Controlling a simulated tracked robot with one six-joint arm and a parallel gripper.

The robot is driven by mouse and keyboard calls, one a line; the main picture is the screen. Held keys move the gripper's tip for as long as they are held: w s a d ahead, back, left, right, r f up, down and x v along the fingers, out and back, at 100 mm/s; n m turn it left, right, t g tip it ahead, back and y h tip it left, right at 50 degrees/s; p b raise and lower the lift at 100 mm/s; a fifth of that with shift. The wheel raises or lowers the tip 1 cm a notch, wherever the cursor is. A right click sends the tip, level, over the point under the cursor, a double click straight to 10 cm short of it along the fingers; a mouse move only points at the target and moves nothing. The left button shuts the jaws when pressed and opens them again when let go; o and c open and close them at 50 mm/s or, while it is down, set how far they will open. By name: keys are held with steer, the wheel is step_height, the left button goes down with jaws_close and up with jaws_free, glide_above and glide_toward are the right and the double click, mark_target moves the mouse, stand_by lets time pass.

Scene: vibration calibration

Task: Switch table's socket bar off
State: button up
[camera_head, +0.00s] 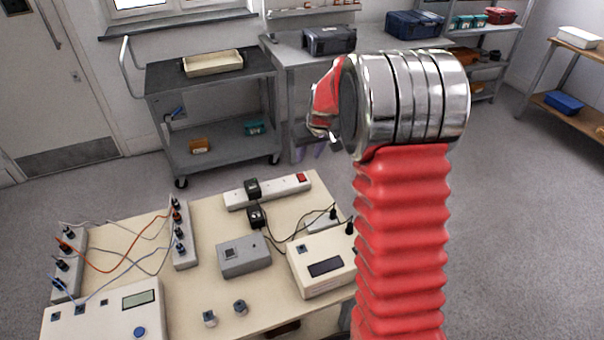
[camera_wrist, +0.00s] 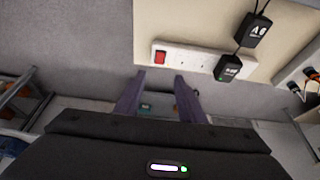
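The white socket bar (camera_head: 281,190) lies along the far edge of the beige table (camera_head: 210,300). Its red switch (camera_head: 301,178) is at the right end in the head view. In the wrist view the socket bar (camera_wrist: 192,58) shows its red switch (camera_wrist: 160,57) at the left end. The switch's on or off position cannot be told. My gripper (camera_wrist: 161,75) has two purple fingers spread apart with nothing between them. Their tips show just below the switch in the wrist view; whether they touch the bar cannot be told. My red-sleeved arm hides most of the gripper in the head view.
Two black adapters (camera_head: 252,187) (camera_head: 257,217) sit at and near the bar, with cables. A grey box (camera_head: 243,257), white meters (camera_head: 322,263) (camera_head: 105,315) and wired terminal strips (camera_head: 183,238) fill the table. A cart (camera_head: 208,115) and a workbench (camera_head: 375,45) stand behind.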

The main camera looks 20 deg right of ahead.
mark_target(301, 177)
steer(key=shift+f, duration=0.15)
steer(key=x, duration=1.3)
steer(key=shift+w+f, duration=0.2)
steer(key=shift+c, duration=0.5)
jaws_close()
